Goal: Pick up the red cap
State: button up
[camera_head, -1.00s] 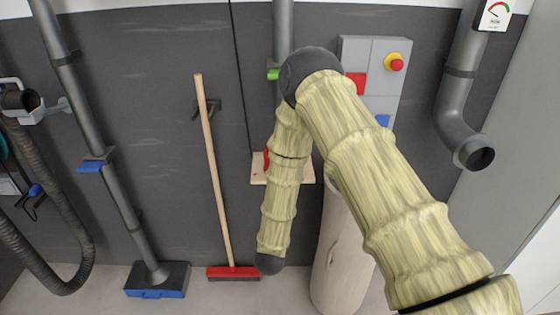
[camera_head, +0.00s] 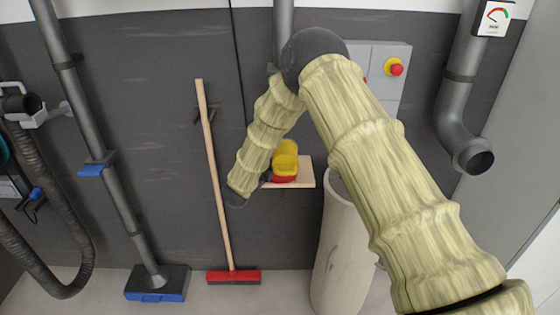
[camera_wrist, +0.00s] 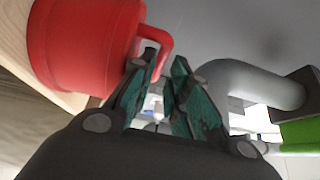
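The red cap (camera_wrist: 78,45) looks like a red cup with a side handle in the wrist view. It rests on a pale wooden shelf (camera_wrist: 22,45). In the head view only a low part of the red cap (camera_head: 284,179) shows, below a yellow thing with a handle (camera_head: 286,157). My gripper (camera_wrist: 164,72) is open with a narrow gap. Its left fingertip is close to the red handle; I cannot tell whether they touch. In the head view my gripper is mostly hidden behind my forearm, left of the shelf.
The wooden shelf (camera_head: 306,172) is on the dark wall. A broom (camera_head: 213,170) leans just left of my arm. A pale cylinder (camera_head: 338,250) stands below right. A grey pipe (camera_wrist: 262,82) and a green part (camera_wrist: 300,134) lie right of my fingers.

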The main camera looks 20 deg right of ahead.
jog(key=shift+p+x, duration=0.8)
jog(key=shift+x, duration=1.9)
grip_shut()
